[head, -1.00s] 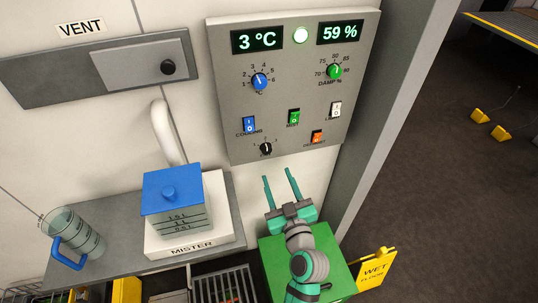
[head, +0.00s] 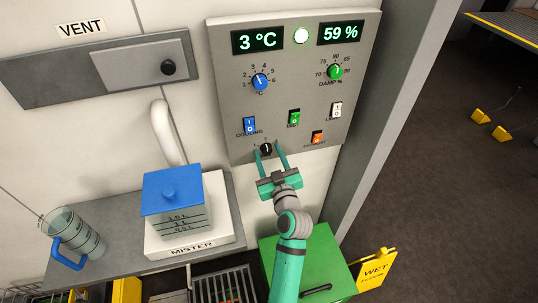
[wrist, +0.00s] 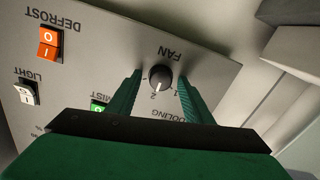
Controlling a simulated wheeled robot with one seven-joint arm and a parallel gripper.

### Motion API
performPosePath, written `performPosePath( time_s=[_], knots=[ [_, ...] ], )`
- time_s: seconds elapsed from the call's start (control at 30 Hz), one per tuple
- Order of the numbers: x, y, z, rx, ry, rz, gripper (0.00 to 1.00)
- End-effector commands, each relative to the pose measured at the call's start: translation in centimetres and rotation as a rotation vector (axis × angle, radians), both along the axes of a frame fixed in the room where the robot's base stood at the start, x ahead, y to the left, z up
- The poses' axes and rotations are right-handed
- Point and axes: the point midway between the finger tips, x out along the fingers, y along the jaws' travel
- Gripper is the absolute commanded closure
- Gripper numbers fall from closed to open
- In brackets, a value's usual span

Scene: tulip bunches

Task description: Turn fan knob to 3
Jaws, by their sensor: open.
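The fan knob (head: 266,149) is a small black dial at the bottom of the grey control panel (head: 223,85). In the wrist view the knob (wrist: 160,77) appears upside down under the word FAN, its white mark pointing at or near 2. The 1 is to the right of the 2 there; the 3 is not readable, hidden by or close to a finger. My gripper (head: 268,151) is open, with one green finger on each side of the knob. The fingers (wrist: 160,80) look apart from the knob, with gaps on both sides.
Above the knob are the cooling switch (head: 249,125), the green mist switch (head: 294,117) and the orange defrost switch (head: 317,138), close to my right finger. The mister with its blue-lidded tank (head: 172,190) stands on the shelf at left. A green box (head: 320,255) is below.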

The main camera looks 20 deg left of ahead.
Motion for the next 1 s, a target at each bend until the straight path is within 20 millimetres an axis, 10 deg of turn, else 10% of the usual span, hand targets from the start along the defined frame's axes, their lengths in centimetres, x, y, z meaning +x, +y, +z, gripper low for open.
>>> performPosePath(
  time_s=[0.13,0.3,1.0],
  knots=[
    [-0.02,-0.02,0.0,0.0,0.0,0.0,0.54],
    [0.01,-0.22,-0.02,0.0,0.0,-0.002,0.94],
    [-0.08,-0.14,-0.16,0.2,0.139,-0.001,0.95]
  ],
)
